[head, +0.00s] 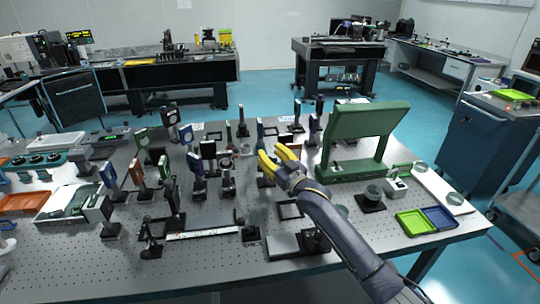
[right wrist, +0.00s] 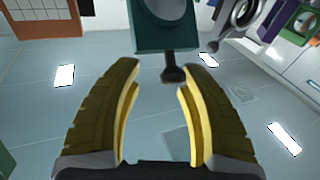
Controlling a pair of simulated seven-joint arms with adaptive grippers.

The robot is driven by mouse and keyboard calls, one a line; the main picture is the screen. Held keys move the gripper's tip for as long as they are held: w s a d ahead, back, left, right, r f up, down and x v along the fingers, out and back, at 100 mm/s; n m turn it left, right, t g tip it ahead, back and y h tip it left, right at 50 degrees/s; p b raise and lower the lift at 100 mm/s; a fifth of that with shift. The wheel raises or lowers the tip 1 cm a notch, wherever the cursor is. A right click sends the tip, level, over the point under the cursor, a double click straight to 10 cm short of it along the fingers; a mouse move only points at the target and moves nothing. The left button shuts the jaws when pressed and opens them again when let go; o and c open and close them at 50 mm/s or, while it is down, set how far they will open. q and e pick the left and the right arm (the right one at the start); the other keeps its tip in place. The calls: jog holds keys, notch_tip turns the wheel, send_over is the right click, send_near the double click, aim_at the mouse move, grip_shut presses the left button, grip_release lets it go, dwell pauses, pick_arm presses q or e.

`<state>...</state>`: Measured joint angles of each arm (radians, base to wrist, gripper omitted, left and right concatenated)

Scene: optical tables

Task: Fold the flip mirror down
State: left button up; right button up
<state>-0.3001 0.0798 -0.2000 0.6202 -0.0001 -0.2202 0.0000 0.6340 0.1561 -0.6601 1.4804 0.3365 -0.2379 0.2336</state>
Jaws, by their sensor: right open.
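My right gripper (head: 275,161) is open, with its yellow fingers over the middle of the optical table, among the mounted optics. In the right wrist view the same gripper (right wrist: 158,78) has its fingers spread with a clear gap. A dark teal square mount with a round pale optic (right wrist: 165,25) is just beyond the fingertips. Its short dark stem (right wrist: 172,73) shows between the tips, and I see no grip on it. This may be the flip mirror, but I cannot tell for sure. In the head view the arm and fingers hide part of this spot. My left gripper is not in view.
Several posts with optics crowd the table left of the gripper, including a dark mount (head: 208,149). A large green panel stand (head: 358,138) rises close on the right. Green and blue trays (head: 413,222) lie at the right front. The perforated front left (head: 80,262) is clear.

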jog(key=shift+s+a+f, duration=0.1)
jog(key=shift+a+f, duration=0.05)
jog(key=shift+f, duration=0.05)
jog(key=shift+s+d+f, duration=0.15)
jog(key=shift+s+d, duration=0.1)
jog(key=shift+s, duration=0.15)
jog(key=v, duration=1.1)
jog(key=shift+d, duration=0.1)
